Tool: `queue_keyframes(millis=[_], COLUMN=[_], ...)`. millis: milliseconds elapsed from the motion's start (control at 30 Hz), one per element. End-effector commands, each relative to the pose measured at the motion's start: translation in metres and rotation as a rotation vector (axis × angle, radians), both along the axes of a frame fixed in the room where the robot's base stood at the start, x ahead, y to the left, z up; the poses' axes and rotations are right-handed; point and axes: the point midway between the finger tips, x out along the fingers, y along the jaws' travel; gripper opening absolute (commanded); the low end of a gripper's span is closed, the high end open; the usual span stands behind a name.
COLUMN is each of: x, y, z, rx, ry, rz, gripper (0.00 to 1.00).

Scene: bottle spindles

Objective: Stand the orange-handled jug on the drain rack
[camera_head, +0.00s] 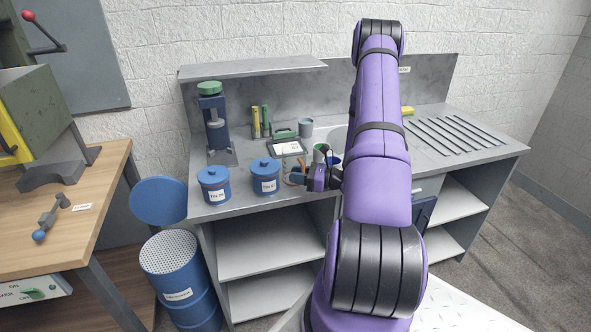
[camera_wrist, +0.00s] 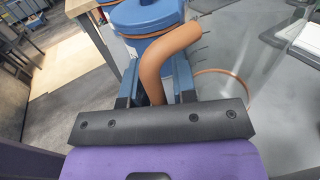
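The jug's orange handle (camera_wrist: 160,65) rises between my gripper's (camera_wrist: 155,88) two blue fingers in the wrist view. A thin orange ring lies to its right; the clear jug body is hard to make out. In the head view a bit of orange on the jug (camera_head: 298,169) shows beside my gripper (camera_head: 300,179), low over the front of the counter, right of the blue canisters. Whether the fingers press on the handle is unclear. The drain rack (camera_head: 450,135), a set of dark parallel bars, lies at the counter's right end and looks empty.
Two lidded blue canisters (camera_head: 214,185) (camera_head: 265,177) stand close left of my gripper. A blue device (camera_head: 215,130) stands at the back left. My arm hides much of the sink (camera_head: 337,136).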

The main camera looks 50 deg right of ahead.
Motion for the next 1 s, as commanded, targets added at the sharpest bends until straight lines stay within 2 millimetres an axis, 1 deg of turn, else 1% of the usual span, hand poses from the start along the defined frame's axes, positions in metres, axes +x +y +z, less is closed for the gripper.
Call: queue_keyframes(millis=[100, 133, 233, 667, 867, 1000], x=[0.0, 0.0, 0.0, 0.0, -0.001, -0.001], y=[0.0, 0.0, 0.0, -0.001, -0.001, -0.001], z=[0.0, 0.0, 0.0, 0.003, 0.017, 0.035], rx=[0.0, 0.0, 0.0, -0.001, -0.002, -0.002], ry=[0.0, 0.0, 0.0, 0.0, -0.001, 0.0], rz=[0.0, 0.0, 0.0, 0.0, -0.001, -0.001], gripper=[0.26, 0.24, 0.01, 0.0, 0.0, 0.0])
